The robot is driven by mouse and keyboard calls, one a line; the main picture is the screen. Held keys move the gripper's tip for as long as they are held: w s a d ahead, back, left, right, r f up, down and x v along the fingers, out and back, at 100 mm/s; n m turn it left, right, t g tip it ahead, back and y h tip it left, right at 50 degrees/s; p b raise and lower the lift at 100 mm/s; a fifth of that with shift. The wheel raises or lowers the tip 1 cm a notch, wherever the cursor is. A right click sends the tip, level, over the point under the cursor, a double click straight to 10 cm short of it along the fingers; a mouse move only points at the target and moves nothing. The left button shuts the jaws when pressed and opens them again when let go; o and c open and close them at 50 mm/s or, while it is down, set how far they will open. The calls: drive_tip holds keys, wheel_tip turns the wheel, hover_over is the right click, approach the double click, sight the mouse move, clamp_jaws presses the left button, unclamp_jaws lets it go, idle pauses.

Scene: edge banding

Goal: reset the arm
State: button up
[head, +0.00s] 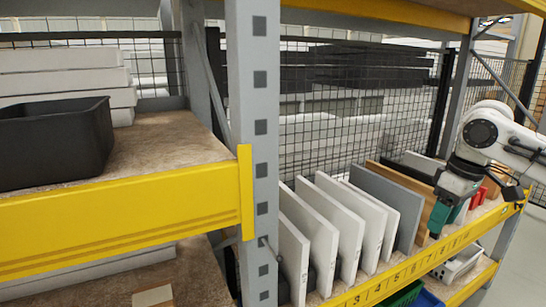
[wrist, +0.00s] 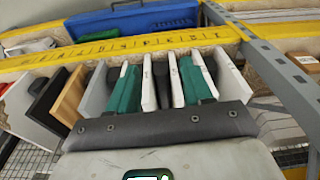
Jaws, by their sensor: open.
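My gripper (head: 448,216) is at the right in the head view, in front of the right part of a shelf of upright boards. Its teal fingers also show in the wrist view (wrist: 160,82), spread apart and open. White boards (wrist: 149,85) appear between and beside the fingers there; I cannot tell whether the fingers touch them. My white arm (head: 490,140) reaches in from the right edge of the head view. Nothing is visibly gripped.
White boards (head: 318,228), a grey board (head: 395,195) and brown boards stand upright on the numbered yellow-edged shelf (head: 395,275). A grey post (head: 253,130) divides the rack. A black bin (head: 55,140) sits on the left shelf. A blue bin (wrist: 135,20) shows in the wrist view.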

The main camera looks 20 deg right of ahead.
drive_tip(key=w+a+f+n+t+y, duration=0.1)
drive_tip(key=w+a+f+t+y, duration=0.1)
drive_tip(key=w+a, duration=0.5)
drive_tip(key=w+a+f+n+t+y, duration=0.1)
drive_tip(key=w+a+f+t, duration=0.15)
drive_tip(key=a, duration=0.95)
drive_tip(key=s+a+f+m+y, duration=0.1)
drive_tip(key=s+a+f+y, duration=0.1)
drive_tip(key=a+f, duration=0.8)
drive_tip(key=s+a+f+m+g+h, duration=0.2)
drive_tip(key=s+a+f+m, duration=0.1)
drive_tip(key=s+f, duration=1.2)
drive_tip(key=s+d+f+g+h, duration=0.1)
drive_tip(key=s+d+f, duration=0.2)
drive_tip(key=s, duration=0.6)
drive_tip(key=s+d+f+g+h, duration=0.2)
drive_tip(key=s+d+f, duration=0.1)
drive_tip(key=s, duration=0.6)
drive_tip(key=shift+d+f+h, duration=0.25)
drive_tip(key=shift+d+h, duration=0.05)
drive_tip(key=shift+d, duration=0.25)
